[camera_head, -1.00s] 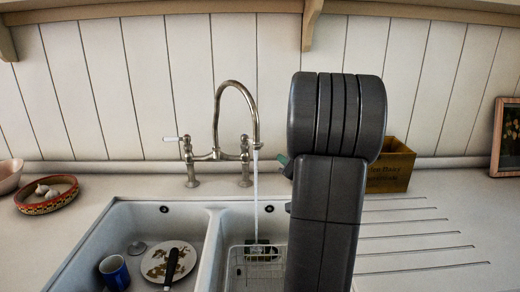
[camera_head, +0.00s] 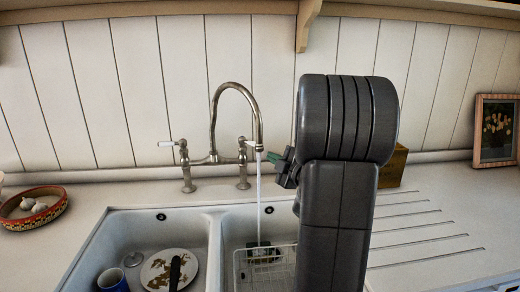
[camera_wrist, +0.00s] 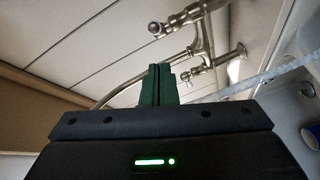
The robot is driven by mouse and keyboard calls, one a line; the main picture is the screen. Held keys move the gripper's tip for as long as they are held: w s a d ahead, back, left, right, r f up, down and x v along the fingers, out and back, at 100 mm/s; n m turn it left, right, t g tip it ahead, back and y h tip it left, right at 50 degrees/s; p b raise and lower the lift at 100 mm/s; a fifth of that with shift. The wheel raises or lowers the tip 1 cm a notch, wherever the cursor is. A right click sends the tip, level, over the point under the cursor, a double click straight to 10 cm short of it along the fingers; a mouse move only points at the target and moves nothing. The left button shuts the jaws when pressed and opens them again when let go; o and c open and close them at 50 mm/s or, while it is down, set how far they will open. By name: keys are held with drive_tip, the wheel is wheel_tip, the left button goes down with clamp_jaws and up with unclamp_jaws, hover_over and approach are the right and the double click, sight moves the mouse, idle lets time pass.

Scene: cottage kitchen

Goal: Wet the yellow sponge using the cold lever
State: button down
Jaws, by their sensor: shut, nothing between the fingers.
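The steel bridge tap (camera_head: 212,115) has a left lever with a white tip (camera_head: 166,144) and a right lever (camera_head: 251,143) close to the spout. I cannot read which is cold. Water (camera_head: 258,195) runs from the spout into the right basin. It falls on a small dark green and yellowish block, apparently the sponge (camera_head: 263,253), in a wire rack (camera_head: 241,262). My gripper (camera_head: 275,158) has green fingers, shut and empty, just right of the spout and right lever. The wrist view shows the fingers (camera_wrist: 158,85) below the tap (camera_wrist: 200,35); contact cannot be told.
The left basin holds a plate (camera_head: 158,262) with a dark-handled utensil and a blue mug (camera_head: 112,279). A patterned bowl (camera_head: 35,208) stands left. A wooden box (camera_head: 393,168) and framed picture (camera_head: 496,130) stand right. The grooved drainer (camera_head: 425,235) is clear.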

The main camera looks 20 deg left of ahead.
sight(250, 144)
drive_tip(key=w+a+n+p, duration=0.2)
drive_tip(key=w+a, duration=0.4)
drive_tip(key=a, duration=0.2)
drive_tip(key=shift+a+f, duration=0.2)
drive_tip(key=shift+w+d+n+g+y+p, duration=0.4)
drive_tip(key=shift+n+g+y, duration=0.2)
drive_tip(key=shift+n+g, duration=0.25)
idle(0.3)
drive_tip(key=w+n+g, duration=0.1)
drive_tip(key=w+g, duration=0.1)
drive_tip(key=w+d+n+g+y, duration=0.1)
drive_tip(key=n+g, duration=0.1)
drive_tip(key=w+n+g+y, duration=0.1)
drive_tip(key=w+g, duration=0.1)
drive_tip(key=g, duration=0.1)
drive_tip(key=shift+w+d+n, duration=0.25)
drive_tip(key=shift+w+n, duration=0.05)
drive_tip(key=shift+n, duration=0.05)
drive_tip(key=shift+w+r, duration=0.1)
drive_tip(key=shift+r, duration=0.1)
idle(0.5)
drive_tip(key=shift+d, duration=0.15)
